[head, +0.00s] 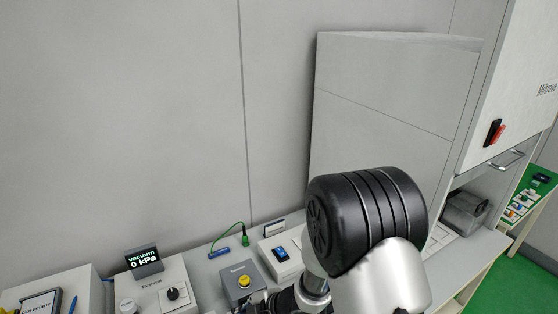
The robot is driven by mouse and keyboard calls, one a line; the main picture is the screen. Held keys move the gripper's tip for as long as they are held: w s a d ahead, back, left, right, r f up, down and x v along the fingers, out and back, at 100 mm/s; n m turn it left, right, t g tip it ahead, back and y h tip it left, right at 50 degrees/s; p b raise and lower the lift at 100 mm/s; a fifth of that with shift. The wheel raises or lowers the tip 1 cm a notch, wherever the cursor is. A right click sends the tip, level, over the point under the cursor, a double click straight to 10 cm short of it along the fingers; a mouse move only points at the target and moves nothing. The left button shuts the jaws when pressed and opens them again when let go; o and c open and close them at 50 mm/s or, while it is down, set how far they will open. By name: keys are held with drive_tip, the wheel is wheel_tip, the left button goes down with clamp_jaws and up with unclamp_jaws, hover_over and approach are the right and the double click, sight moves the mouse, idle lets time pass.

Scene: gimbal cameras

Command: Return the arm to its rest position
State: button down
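My arm stands in the lower right middle of the head view. Its large black ribbed joint cap (368,218) and pale link (385,282) are close to the camera. A silver tube-like part and dark parts of my arm show just left of the link, at the bottom edge. No gripper fingers can be made out, so what my gripper holds, if anything, does not show.
A tall grey cabinet (390,120) stands behind my arm.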

drive_tip(key=w+d+r+m+t+h, duration=0.4)
drive_tip(key=w+d+r+m, duration=0.15)
drive_tip(key=d+r, duration=0.4)
drive_tip(key=s+d+r+m+t+h+b, duration=0.15)
drive_tip(key=d+r+m+h, duration=0.35)
drive_tip(key=d+r, duration=0.55)
drive_tip(key=s+d+r+m+g, duration=0.25)
drive_tip(key=s+d+m, duration=0.55)
drive_tip(key=s, duration=0.4)
drive_tip(key=s+a+r+m+g, duration=0.1)
drive_tip(key=s+m, duration=0.3)
drive_tip(key=s, duration=0.8)
drive_tip(key=shift+a+r+m+y+b, duration=0.25)
drive_tip(key=shift+a+m+y+b, duration=0.05)
drive_tip(key=shift+m+b, duration=0.05)
drive_tip(key=shift+s, duration=0.1)
